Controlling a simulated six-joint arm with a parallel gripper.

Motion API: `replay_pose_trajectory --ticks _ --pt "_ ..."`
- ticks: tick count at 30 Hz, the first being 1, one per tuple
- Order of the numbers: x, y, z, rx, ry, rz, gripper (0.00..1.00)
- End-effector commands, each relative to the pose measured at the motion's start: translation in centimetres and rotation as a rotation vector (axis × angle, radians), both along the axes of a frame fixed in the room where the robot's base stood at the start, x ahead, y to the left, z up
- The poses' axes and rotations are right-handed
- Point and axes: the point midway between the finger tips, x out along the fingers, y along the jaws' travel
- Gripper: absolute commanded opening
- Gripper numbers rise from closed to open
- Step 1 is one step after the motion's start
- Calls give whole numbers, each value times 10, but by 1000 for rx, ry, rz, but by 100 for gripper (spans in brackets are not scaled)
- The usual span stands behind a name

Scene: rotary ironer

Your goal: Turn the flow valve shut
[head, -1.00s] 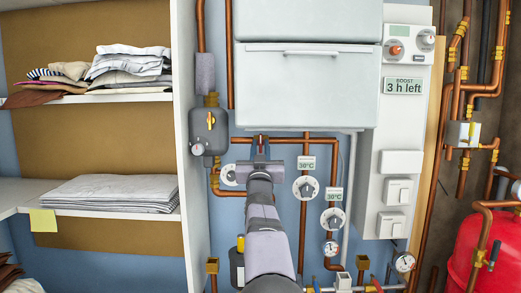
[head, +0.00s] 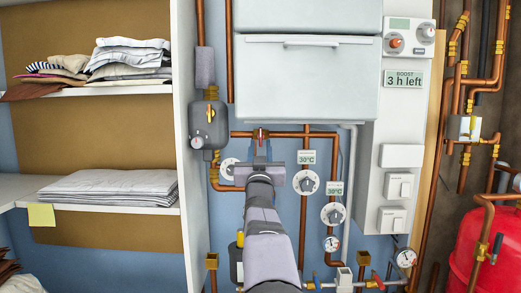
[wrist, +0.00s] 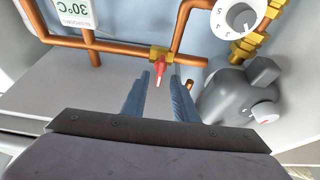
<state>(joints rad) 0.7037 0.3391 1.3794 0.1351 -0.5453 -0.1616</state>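A brass valve with a short red lever sits on a horizontal copper pipe; the valve (head: 261,133) is at mid-picture in the head view, just beyond my fingertips. In the wrist view the brass body (wrist: 161,57) is above centre and the red lever (wrist: 158,76) points towards my palm. My gripper (head: 262,148) is open, its two blue fingers apart. In the wrist view my gripper (wrist: 160,76) has its fingertips on either side of the lever, with gaps visible; I see no contact. No label naming this valve is readable.
Dials stand right of the valve, one dial (head: 306,182) under a 30°C label. A grey pump (wrist: 235,100) with a gauge is close on the right in the wrist view. A white shelf unit (head: 195,130) stands left. Other valves and pipes (head: 350,283) run below right.

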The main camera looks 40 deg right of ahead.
Motion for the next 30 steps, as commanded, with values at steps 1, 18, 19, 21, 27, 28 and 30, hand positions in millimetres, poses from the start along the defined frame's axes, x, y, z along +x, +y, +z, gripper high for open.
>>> replay_pose_trajectory --ticks 1,18,19,21,27,28,30 --pt "-5 5 -5 -1 -1 0 27" --pt "-22 22 -13 0 0 0 27" --pt "-22 22 -13 0 0 0 27" --pt "-22 22 -13 0 0 0 27" --pt "-20 23 -15 6 8 6 27" --pt "-18 25 -17 12 15 10 27" --pt "-11 32 -25 35 41 28 27"
